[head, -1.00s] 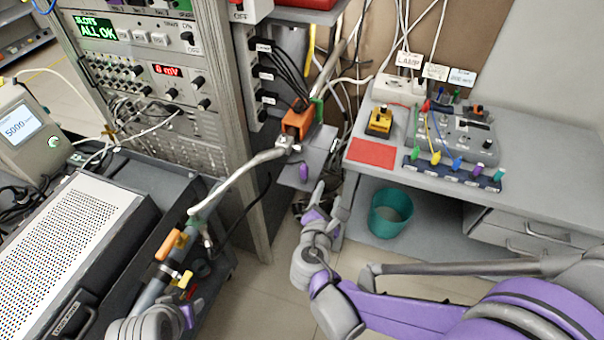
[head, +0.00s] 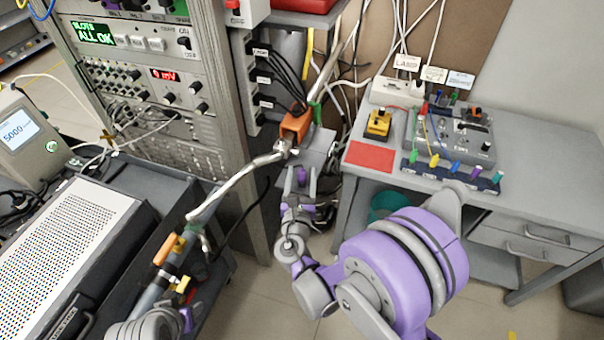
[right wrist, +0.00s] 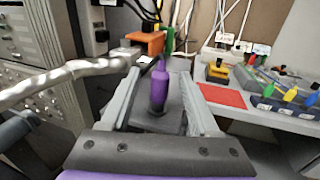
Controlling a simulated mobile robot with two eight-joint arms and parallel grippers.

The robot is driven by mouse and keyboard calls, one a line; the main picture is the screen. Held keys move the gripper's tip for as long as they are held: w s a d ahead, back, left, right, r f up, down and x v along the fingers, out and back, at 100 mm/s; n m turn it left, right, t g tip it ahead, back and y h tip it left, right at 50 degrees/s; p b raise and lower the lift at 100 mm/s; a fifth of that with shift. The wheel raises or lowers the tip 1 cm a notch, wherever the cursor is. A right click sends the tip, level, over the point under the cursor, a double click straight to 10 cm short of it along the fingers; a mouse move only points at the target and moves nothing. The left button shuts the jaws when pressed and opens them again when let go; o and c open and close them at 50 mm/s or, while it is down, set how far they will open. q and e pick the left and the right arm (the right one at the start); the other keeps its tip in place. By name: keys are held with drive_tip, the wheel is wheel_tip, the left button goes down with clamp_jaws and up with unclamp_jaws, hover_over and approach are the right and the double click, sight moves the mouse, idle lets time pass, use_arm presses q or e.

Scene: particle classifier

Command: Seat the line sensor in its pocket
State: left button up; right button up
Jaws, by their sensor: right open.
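A small purple upright piece, apparently the line sensor (head: 301,175), stands on a grey plate (head: 318,140) below the orange block on the pipe. It also shows in the right wrist view (right wrist: 159,88), with a narrow top and a dark base. My right gripper (head: 300,182) is open, with one finger on each side of the purple piece. In the right wrist view there are gaps between the piece and both fingers (right wrist: 160,78). I cannot make out the pocket.
The orange block (head: 295,126) and silver pipe (head: 240,175) are close above and left of my right gripper. An instrument rack (head: 160,90) stands at left. The bench at right holds a red mat (head: 370,156) and a strip with several coloured plugs (head: 450,174).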

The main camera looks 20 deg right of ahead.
drive_tip(key=x, duration=0.4)
drive_tip(key=shift+w+p, duration=0.1)
drive_tip(key=shift+p, duration=0.3)
drive_tip(key=shift+r, duration=0.1)
drive_tip(key=c, duration=0.3)
clamp_jaws()
